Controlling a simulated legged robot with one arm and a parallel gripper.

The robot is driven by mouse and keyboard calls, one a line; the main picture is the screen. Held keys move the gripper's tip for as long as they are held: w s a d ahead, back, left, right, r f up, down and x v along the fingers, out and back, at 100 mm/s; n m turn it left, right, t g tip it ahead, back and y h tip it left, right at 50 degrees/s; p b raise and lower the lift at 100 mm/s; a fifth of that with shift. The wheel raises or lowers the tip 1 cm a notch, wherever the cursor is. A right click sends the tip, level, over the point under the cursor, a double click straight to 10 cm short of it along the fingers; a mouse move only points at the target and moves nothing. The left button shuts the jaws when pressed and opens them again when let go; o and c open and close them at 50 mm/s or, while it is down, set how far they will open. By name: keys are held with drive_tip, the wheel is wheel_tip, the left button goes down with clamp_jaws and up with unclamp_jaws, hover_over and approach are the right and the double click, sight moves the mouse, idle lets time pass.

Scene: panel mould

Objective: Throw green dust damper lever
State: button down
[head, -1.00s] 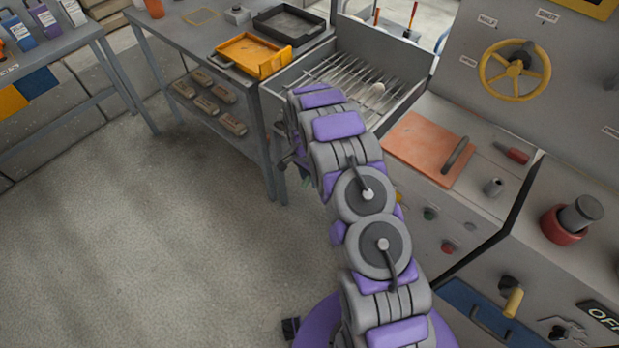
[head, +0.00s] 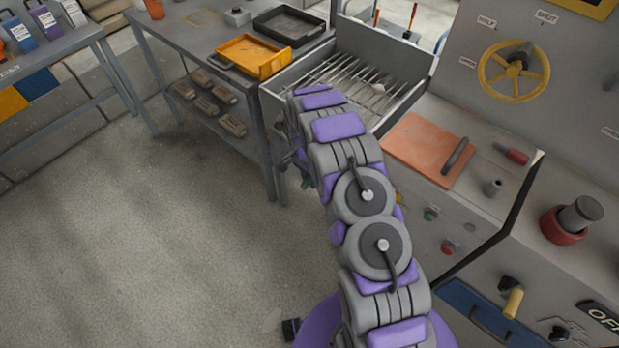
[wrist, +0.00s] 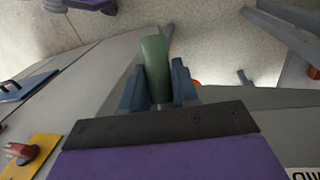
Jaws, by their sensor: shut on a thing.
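The green lever (wrist: 156,66) shows in the wrist view as a rounded green grip. It stands between the two blue fingers of my gripper (wrist: 157,86), which is shut on it. The lever's lower end is hidden behind the gripper's dark front edge. In the head view my arm reaches to the left side of the grey machine, below the grate.
A metal grate (head: 345,85) lies in the machine's open top. A side table with an orange tray (head: 252,56) and a black tray (head: 289,26) stands close left of my arm. An orange plate (head: 428,148) lies on the machine's right. The floor (head: 150,240) at left is clear.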

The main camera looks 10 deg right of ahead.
sight(306, 184)
drive_tip(key=shift+w+r, duration=0.1)
drive_tip(key=p, duration=0.1)
drive_tip(key=r+g+y+p, duration=0.1)
drive_tip(key=shift+a+r+p, duration=0.15)
drive_tip(key=shift+a+p, duration=0.1)
drive_tip(key=shift+p, duration=0.05)
drive_tip(key=shift+s+a+r+g+y+p, duration=0.1)
drive_tip(key=shift+s+r+g+y+p, duration=0.1)
drive_tip(key=shift+r+g+y, duration=0.35)
drive_tip(key=shift+s+a+r+g+y+p, duration=0.1)
drive_tip(key=shift+r+g+y+p, duration=0.2)
drive_tip(key=shift+y, duration=0.45)
drive_tip(key=c, duration=0.9)
unclamp_jaws()
